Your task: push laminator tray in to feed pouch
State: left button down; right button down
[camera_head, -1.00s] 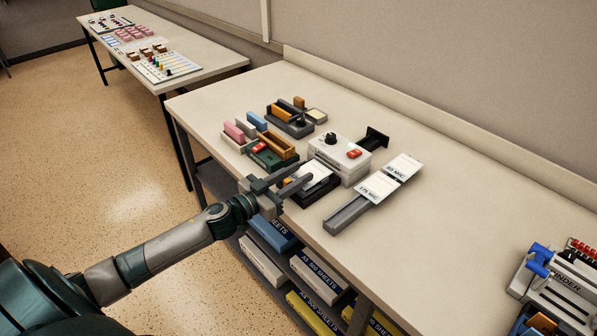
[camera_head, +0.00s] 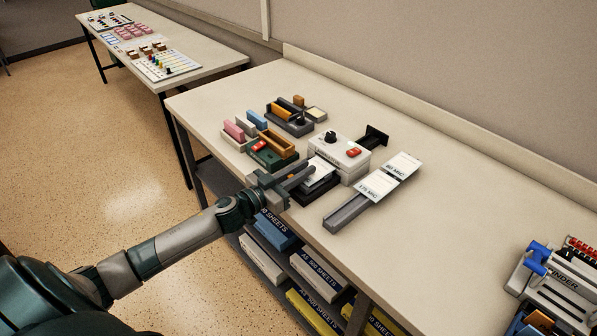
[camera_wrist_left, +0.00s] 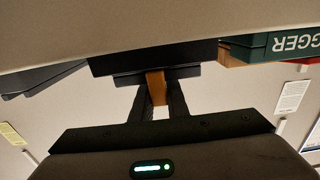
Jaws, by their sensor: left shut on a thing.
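The white laminator (camera_head: 341,150) stands on the long bench with a dark knob and a red button on top. Its black tray (camera_head: 318,192) sticks out at the front, carrying a white pouch (camera_head: 322,172). My left gripper (camera_head: 302,175) is at the tray's front edge. In the left wrist view, its fingers (camera_wrist_left: 157,92) are shut on an orange-brown tab (camera_wrist_left: 156,87) below the black tray front (camera_wrist_left: 150,58). The head view hides the tab behind the fingers. My right gripper is not in view.
A green jogger (camera_head: 268,155) with an orange tray is just left of the laminator. A grey rail with white labelled cards (camera_head: 388,178) is to its right. A black stand (camera_head: 375,137) is behind. A binder (camera_head: 560,285) stands far right, with clear bench between.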

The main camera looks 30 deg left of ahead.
pick_arm(q)
jog(key=shift+x, duration=1.2)
jog(key=shift+s, duration=0.1)
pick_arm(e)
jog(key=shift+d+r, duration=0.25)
pick_arm(q)
jog(key=c, duration=1.7)
grip_release()
jog(key=shift+s+a, duration=0.1)
jog(key=shift+s, duration=0.05)
